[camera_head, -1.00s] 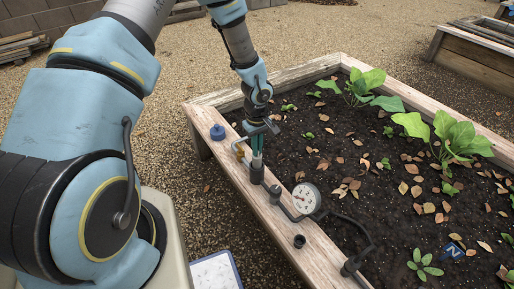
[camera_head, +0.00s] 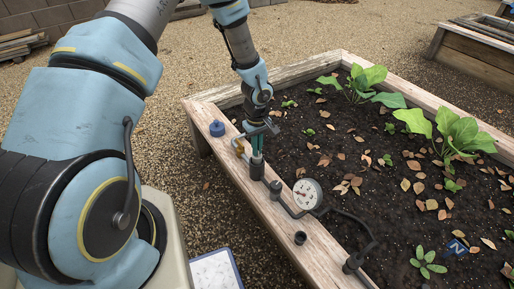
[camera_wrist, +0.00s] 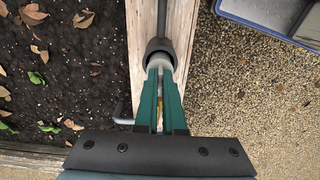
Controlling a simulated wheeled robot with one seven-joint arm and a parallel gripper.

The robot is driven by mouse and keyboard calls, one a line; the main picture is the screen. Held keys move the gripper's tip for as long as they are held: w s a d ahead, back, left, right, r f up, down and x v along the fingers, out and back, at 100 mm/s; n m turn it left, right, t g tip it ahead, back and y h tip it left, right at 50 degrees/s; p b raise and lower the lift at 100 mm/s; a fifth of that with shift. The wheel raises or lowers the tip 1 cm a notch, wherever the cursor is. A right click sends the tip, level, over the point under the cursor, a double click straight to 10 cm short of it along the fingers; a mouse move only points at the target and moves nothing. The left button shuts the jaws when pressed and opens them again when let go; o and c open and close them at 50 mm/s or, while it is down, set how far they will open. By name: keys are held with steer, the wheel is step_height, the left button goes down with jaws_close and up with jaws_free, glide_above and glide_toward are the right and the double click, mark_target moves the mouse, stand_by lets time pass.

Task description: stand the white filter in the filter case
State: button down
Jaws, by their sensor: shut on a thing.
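My gripper (camera_head: 257,152) points down over the bed's wooden rim, its teal fingers shut on the white filter. In the wrist view my gripper (camera_wrist: 161,72) holds the pale filter (camera_wrist: 160,61) between its fingertips. The filter case (camera_head: 257,168), a dark grey upright cup, stands on the rim directly under the fingers. In the wrist view the case (camera_wrist: 154,45) surrounds the filter's lower end, so the filter appears to be in its mouth. How deep it sits is hidden by the fingers and the case wall.
A dark pipe with a round dial gauge (camera_head: 307,194) runs along the rim near the case. A blue cap (camera_head: 217,128) and a small black ring (camera_head: 300,238) sit on the rim. A brass-coloured fitting (camera_head: 239,147) is just left of my gripper. Soil and plants lie right.

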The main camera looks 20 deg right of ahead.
steer(key=shift+f+b, duration=1.35)
steer(key=shift+f, duration=0.45)
steer(key=c, duration=0.9)
jaws_free()
steer(key=shift+o, duration=0.7)
steer(key=shift+r+p, duration=0.45)
steer(key=shift+r, duration=0.2)
steer(key=shift+r+p, duration=1.95)
steer(key=shift+r, duration=0.95)
steer(key=w+a+r+p, duration=0.35)
steer(key=a+r, duration=0.45)
steer(key=r, duration=0.3)
steer(key=s+a+r+m+p, duration=0.1)
steer(key=s+a+r+p, duration=0.1)
steer(key=a+r, duration=0.9)
steer(key=s+a+r+m+t+p, duration=0.1)
steer(key=s+a+r, duration=0.4)
steer(key=a+r, duration=0.6)
steer(key=shift+s+r+m+t+p, duration=0.3)
steer(key=shift+r+m+p, duration=0.25)
steer(key=shift+p, duration=0.2)
